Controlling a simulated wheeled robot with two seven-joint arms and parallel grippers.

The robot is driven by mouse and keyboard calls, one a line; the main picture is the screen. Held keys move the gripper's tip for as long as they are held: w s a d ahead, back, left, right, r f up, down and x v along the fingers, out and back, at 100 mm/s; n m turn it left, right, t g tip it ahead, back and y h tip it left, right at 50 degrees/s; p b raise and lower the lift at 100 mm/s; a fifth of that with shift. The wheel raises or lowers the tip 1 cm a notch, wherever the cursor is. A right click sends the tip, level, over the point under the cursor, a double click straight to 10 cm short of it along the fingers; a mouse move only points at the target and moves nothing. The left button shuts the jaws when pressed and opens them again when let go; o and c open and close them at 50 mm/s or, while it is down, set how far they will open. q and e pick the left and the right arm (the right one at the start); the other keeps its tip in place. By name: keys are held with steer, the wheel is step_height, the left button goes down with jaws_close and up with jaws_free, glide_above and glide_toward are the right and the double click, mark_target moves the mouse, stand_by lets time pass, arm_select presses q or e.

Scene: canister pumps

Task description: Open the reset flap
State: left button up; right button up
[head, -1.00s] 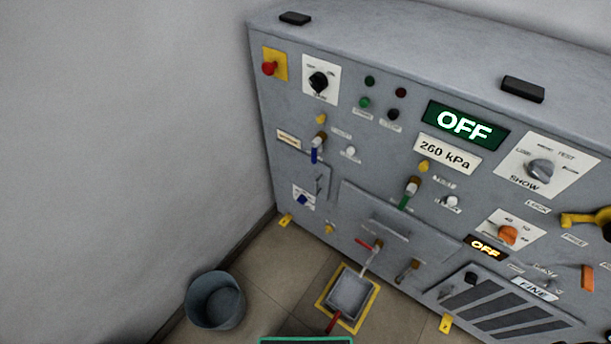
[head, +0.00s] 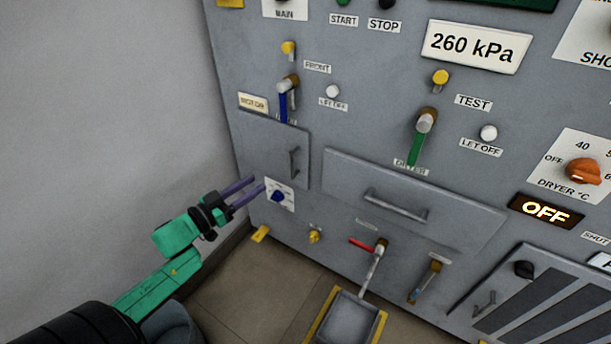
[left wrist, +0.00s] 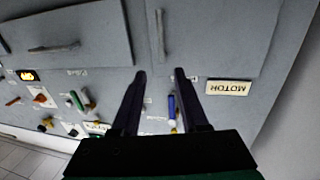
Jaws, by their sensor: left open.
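I can read no "reset" label. A small door (head: 265,150) with a vertical bar handle (head: 294,162) is closed under the MOTOR label (head: 253,101). A wider flap (head: 350,175) with a horizontal handle (head: 397,205) is closed to its right. Both panels also show upside down in the left wrist view, the small door (left wrist: 205,35) and the wide flap (left wrist: 95,20). My left gripper (head: 259,184) is open and empty, by the small door's lower left, beside a blue knob (head: 279,196). Its fingers also show in the left wrist view (left wrist: 159,73). My right gripper is out of view.
Blue-handled (head: 284,105) and green-handled (head: 418,145) valves stick out above the panels. A red-handled tap (head: 365,245) juts out over a grey tray (head: 345,318). A bucket (head: 172,325) stands on the floor, partly behind my left arm. A wall is close on the left.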

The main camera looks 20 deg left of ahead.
mark_target(288, 162)
arm_select(q)
steer(key=b+x, duration=0.3)
steer(key=x, duration=1)
steer(key=shift+w, duration=0.15)
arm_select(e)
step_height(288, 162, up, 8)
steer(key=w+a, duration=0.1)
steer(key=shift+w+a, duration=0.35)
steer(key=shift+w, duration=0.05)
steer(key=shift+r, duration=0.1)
arm_select(q)
jaws_close()
